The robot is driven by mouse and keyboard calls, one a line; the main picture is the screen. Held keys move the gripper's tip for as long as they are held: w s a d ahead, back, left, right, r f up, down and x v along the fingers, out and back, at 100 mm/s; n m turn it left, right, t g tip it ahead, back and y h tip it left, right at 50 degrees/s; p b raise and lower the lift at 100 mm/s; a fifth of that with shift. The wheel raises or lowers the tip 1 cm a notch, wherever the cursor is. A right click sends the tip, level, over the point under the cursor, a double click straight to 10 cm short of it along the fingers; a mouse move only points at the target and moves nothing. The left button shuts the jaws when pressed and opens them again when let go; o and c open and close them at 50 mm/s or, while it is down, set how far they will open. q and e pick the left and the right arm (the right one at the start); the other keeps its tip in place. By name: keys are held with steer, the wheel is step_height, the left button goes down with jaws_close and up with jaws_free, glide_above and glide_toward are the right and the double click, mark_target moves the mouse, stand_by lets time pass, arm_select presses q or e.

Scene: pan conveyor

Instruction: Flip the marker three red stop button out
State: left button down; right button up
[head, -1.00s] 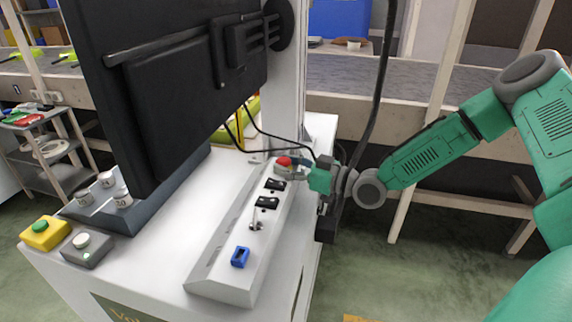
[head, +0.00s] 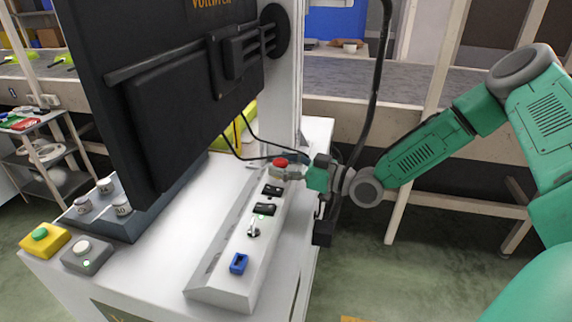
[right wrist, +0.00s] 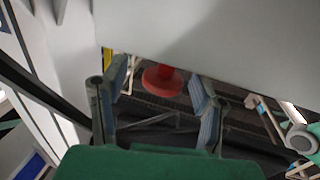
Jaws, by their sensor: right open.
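The red stop button (head: 281,162) stands at the far end of the sloped light-grey control panel (head: 213,286). No marker number is readable on it. My right gripper (head: 292,172) is beside the button, coming from the right. In the right wrist view the red button (right wrist: 163,80) shows between the two open fingers (right wrist: 160,90), with a visible gap on each side. The gripper holds nothing. Whether a finger touches the button's base cannot be told. My left gripper is not in view.
The panel also carries black rocker switches (head: 265,210), a metal lever (head: 254,231) and a blue part (head: 239,263). A large black monitor (head: 165,90) hangs at the left. A black cable (head: 371,100) hangs behind my right gripper. Yellow (head: 44,240) and grey button boxes (head: 87,255) sit front left.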

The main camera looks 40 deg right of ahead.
steer(key=v, duration=1.2)
steer(key=shift+d, duration=0.1)
stand_by(0.4)
